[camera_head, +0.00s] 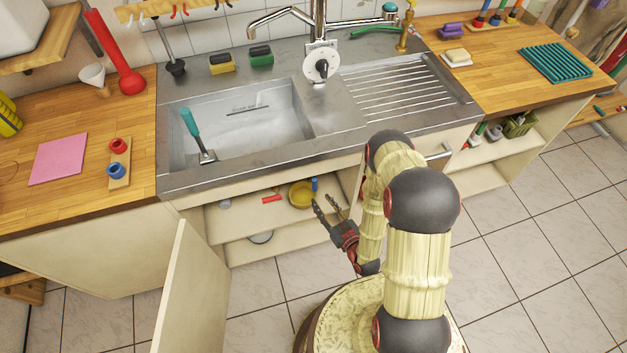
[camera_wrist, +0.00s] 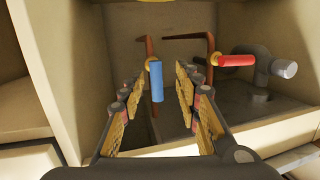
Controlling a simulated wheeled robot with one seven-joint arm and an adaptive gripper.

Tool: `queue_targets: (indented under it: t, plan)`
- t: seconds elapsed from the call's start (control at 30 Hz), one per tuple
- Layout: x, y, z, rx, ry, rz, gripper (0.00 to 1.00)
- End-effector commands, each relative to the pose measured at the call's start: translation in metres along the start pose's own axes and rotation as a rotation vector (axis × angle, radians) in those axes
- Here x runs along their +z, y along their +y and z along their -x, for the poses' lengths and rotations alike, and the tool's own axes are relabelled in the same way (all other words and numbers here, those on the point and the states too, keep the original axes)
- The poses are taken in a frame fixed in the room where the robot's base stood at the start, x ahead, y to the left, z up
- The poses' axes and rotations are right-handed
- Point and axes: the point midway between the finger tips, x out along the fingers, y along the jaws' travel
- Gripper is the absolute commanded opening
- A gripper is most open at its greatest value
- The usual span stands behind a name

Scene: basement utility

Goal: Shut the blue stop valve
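The blue stop valve shows in the wrist view as a blue lever handle (camera_wrist: 156,82). It hangs roughly vertical from a yellow collar (camera_wrist: 152,60) on a copper pipe. In the head view a small blue piece (camera_head: 315,184) under the counter edge appears to be this handle. My gripper (camera_head: 326,203) is open and empty at the front of the open sink cabinet. In the wrist view its fingers (camera_wrist: 157,88) stand on both sides of the blue handle in the picture. The handle appears ahead of the fingertips; contact cannot be made out.
A red lever (camera_wrist: 236,60) points sideways right of the blue one, beside a grey drain pipe (camera_wrist: 262,68). The cabinet wall (camera_wrist: 50,60) stands close on the left.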

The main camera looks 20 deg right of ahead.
Motion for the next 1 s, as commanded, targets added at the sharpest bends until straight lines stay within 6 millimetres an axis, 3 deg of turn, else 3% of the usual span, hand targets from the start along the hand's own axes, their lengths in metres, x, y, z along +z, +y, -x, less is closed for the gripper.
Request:
queue_targets:
  t: [0.1, 0.2, 0.37, 0.7, 1.0]
  plan:
    - [-0.026, 0.003, 0.002, 0.013, 0.097, 0.008, 0.33]
    - [-0.036, 0.005, 0.001, 0.02, 0.133, 0.014, 0.33]
    - [-0.039, 0.005, -0.013, 0.02, 0.139, 0.023, 0.33]
    - [-0.045, 0.006, -0.062, 0.021, 0.137, 0.021, 0.33]
    - [-0.047, 0.007, -0.074, 0.023, 0.135, 0.02, 0.33]
